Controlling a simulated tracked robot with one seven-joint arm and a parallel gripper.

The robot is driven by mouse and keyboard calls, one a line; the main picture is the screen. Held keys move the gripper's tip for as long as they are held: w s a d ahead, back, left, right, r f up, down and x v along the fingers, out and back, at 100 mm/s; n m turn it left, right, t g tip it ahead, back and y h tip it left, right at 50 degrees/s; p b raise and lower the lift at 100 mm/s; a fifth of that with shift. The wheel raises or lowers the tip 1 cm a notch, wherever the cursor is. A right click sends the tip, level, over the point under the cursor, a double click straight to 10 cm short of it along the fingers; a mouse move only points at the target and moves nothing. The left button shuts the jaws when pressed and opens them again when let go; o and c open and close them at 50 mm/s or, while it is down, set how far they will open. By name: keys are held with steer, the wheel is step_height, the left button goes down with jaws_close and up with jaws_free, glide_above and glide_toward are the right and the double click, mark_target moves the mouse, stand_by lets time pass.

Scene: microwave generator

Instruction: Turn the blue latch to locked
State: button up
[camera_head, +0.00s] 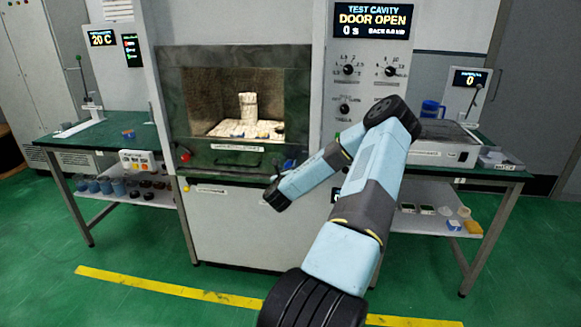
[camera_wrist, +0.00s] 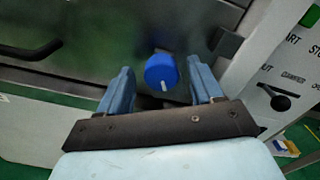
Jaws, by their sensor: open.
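The blue latch (camera_wrist: 161,72) is a round knob with a short white mark at its lower edge. It is on the dark metal door front (camera_wrist: 95,25). In the wrist view my gripper (camera_wrist: 160,68) is open, with one light blue finger on each side of the latch. Gaps show between the latch and both fingers, so I see no contact. How far the fingertips are from the door front is hard to tell. In the head view my arm covers most of this area, and a small blue patch (camera_head: 289,164) shows beside it, which may be the latch or a finger.
A display (camera_head: 372,20) reads "DOOR OPEN". The cavity (camera_head: 215,85) holds a pale cylinder (camera_head: 248,106) on a light plate. A dark door handle (camera_wrist: 30,50) is left of the latch. A dark block (camera_wrist: 226,42) and a control panel (camera_wrist: 290,60) are close on the right.

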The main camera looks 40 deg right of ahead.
steer(key=shift+x, duration=0.9)
steer(key=shift+c, duration=0.5)
steer(key=c, duration=0.9)
steer(key=shift+d, duration=0.3)
steer(key=shift+a+f, duration=0.1)
steer(key=shift+a, duration=0.25)
steer(key=shift+c, duration=0.2)
